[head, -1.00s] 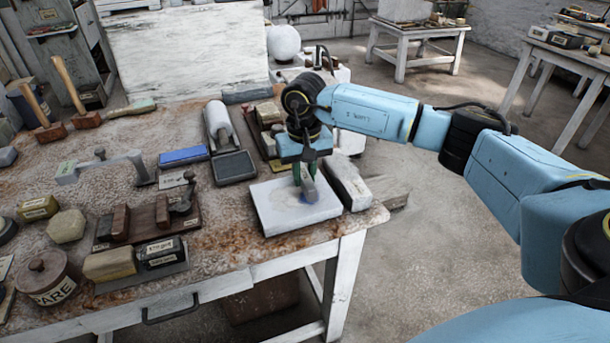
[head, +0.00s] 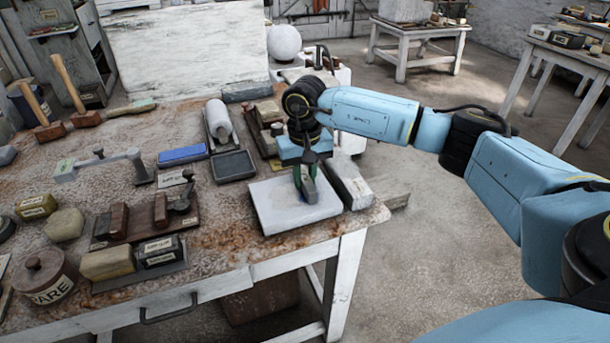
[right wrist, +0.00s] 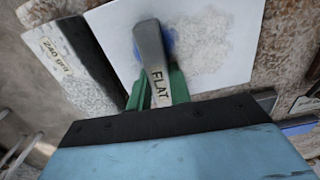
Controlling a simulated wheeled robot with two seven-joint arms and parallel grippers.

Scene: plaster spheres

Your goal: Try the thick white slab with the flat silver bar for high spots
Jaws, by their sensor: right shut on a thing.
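The thick white slab (head: 272,215) lies flat at the right front corner of the workbench; a greyish rough patch and a little blue show on its top. My right gripper (head: 305,184) is over the slab, shut on the flat silver bar (head: 308,190). In the right wrist view the bar (right wrist: 151,55), marked FLAT, stands out between the green fingers (right wrist: 158,92) above the slab (right wrist: 225,45), beside a blue smear. I cannot tell whether the bar touches the slab. My left gripper is not in view.
A pale block (head: 350,185) lies close along the slab's right side, marked 240 grit in the wrist view. A wooden rack (head: 150,222) stands left of the slab.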

